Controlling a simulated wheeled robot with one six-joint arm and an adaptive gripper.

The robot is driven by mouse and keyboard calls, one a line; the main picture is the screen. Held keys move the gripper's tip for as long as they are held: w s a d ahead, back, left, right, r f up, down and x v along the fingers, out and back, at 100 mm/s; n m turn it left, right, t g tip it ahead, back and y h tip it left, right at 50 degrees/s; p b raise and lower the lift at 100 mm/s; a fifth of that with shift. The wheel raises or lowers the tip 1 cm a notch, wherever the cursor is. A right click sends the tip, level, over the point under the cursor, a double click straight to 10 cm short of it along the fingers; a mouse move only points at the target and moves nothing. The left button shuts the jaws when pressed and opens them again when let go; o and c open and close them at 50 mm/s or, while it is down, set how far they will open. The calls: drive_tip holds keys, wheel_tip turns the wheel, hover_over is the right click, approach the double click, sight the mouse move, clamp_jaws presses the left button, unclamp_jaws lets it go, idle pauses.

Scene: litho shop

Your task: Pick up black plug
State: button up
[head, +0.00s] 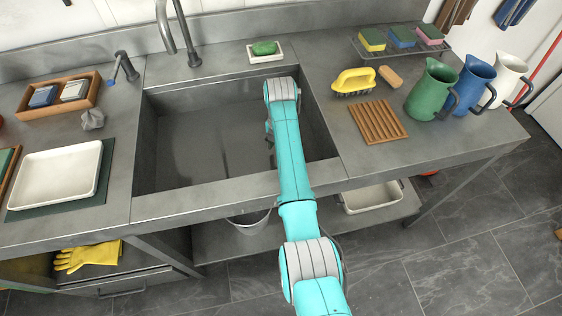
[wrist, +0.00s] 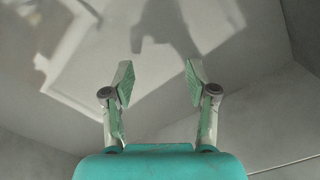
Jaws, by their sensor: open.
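I do not see a black plug in either view; the arm hides part of the sink. My gripper (wrist: 159,74) is open and empty in the wrist view, its two green-padded fingers apart, with grey sink surfaces and a shadow beyond them. In the head view my arm reaches over the front edge into the right part of the sink basin (head: 190,150), and the gripper is mostly hidden behind the arm. The visible part of the basin floor looks bare.
A tap (head: 178,35) rises behind the sink. Right of it are a wooden rack (head: 377,121), a yellow brush (head: 353,80) and a green jug (head: 431,90). Left are a white tray (head: 54,174) and a wooden box (head: 60,97). Green soap (head: 264,48) sits behind the basin.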

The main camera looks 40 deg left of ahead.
drive_tip(key=shift+w+d+f, duration=0.1)
drive_tip(key=shift+f, duration=2.9)
clamp_jaws()
